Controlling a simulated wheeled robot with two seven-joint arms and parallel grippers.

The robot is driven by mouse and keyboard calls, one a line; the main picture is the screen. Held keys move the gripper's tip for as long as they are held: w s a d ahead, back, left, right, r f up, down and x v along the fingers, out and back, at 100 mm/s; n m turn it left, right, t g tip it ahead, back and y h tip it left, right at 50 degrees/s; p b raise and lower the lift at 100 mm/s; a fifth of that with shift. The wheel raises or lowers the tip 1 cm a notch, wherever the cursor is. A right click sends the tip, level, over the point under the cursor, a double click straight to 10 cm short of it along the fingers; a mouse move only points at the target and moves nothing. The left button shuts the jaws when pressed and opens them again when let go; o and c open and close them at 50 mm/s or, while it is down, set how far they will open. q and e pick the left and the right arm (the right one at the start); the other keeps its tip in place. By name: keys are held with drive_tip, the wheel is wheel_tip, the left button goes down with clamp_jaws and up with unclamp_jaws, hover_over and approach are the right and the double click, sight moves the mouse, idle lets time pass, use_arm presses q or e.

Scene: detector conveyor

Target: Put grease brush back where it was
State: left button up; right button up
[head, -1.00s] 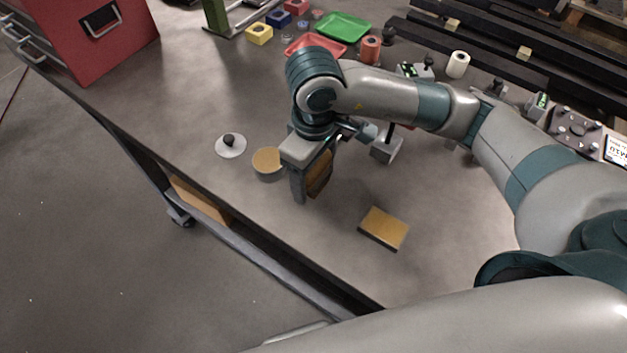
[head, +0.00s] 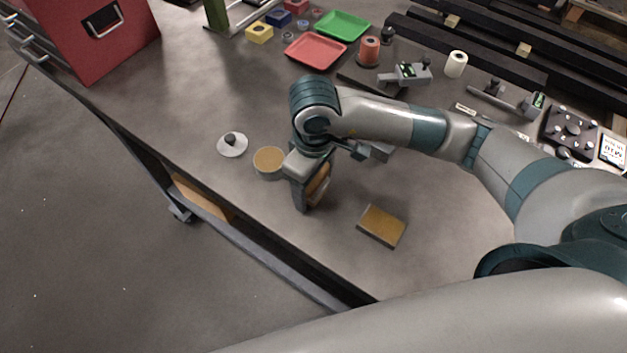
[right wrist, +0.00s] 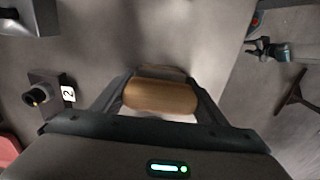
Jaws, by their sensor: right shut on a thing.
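My right gripper (head: 307,205) is shut on the grease brush, whose brown wooden part (head: 318,185) shows beside the finger. In the right wrist view the wooden part (right wrist: 160,96) lies across between the two fingers; the bristles cannot be made out. The gripper points down over the bench, just right of a round tin (head: 268,160) with a tan top. A flat block with a tan top (head: 381,225) lies to the right and nearer. How high the brush is above the bench is hard to tell. My left gripper is not in view.
A white disc with a dark knob (head: 232,144) lies left of the tin. A grey block (head: 378,152) is partly hidden behind my right arm. Red (head: 315,51) and green (head: 343,26) trays stand at the back. The bench front around the tan-topped block is clear.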

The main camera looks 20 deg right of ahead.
drive_tip(key=shift+f, duration=0.15)
drive_tip(key=o, duration=1.1)
drive_tip(key=shift+r, duration=0.35)
drive_tip(key=shift+r+b, duration=0.4)
wheel_tip(320, 180, up, 9)
drive_tip(key=b, duration=0.3)
drive_tip(key=shift+r, duration=0.9)
